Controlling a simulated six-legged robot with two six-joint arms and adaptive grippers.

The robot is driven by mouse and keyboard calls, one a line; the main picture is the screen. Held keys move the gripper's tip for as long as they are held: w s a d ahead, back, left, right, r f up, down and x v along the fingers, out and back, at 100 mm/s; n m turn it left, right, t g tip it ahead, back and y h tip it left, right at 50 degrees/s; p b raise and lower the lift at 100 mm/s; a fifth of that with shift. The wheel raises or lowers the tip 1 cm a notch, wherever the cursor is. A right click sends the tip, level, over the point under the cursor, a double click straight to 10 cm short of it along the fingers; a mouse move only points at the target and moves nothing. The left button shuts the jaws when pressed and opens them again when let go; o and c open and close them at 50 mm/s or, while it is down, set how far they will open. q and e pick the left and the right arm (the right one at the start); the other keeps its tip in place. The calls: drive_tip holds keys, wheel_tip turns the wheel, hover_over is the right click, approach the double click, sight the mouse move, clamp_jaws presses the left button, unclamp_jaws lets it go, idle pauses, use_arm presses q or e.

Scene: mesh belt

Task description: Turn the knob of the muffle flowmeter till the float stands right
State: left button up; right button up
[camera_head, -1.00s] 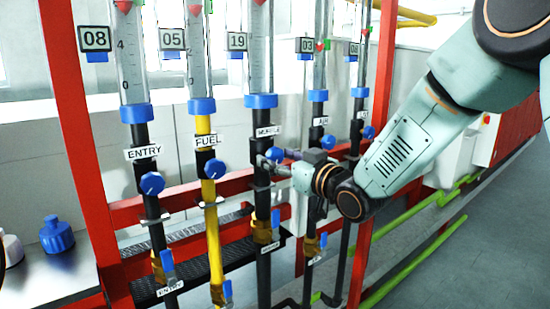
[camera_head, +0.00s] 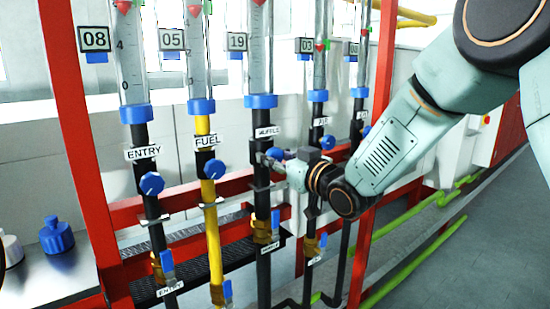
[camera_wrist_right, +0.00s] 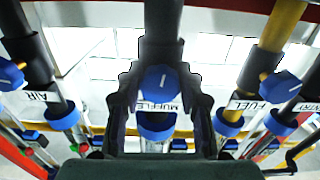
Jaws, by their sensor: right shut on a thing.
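The muffle flowmeter is the middle clear tube (camera_head: 259,60) on a black pipe, with a white label (camera_head: 265,132) and a display reading 19 (camera_head: 237,41). A bit of red shows on it at the top edge; I cannot make out the float's height. Its blue knob (camera_head: 275,153) sits below the label. In the right wrist view the knob (camera_wrist_right: 158,79) with its white line is between the fingers of my right gripper (camera_wrist_right: 160,103). In the head view my right gripper (camera_head: 272,161) is shut on this knob, its fingers mostly hidden. My left gripper is not in view.
The entry (camera_head: 152,183) and fuel (camera_head: 214,168) knobs are to the left, the air knob (camera_head: 327,142) close on the right, near my wrist. Lower valves with blue handles and the red frame (camera_head: 75,140) surround the pipes.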

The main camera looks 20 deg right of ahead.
drive_tip(key=shift+c, duration=1.3)
drive_tip(key=shift+n, duration=0.8)
drive_tip(key=o, duration=1.2)
drive_tip(key=shift+d, duration=0.1)
drive_tip(key=v, duration=1.2)
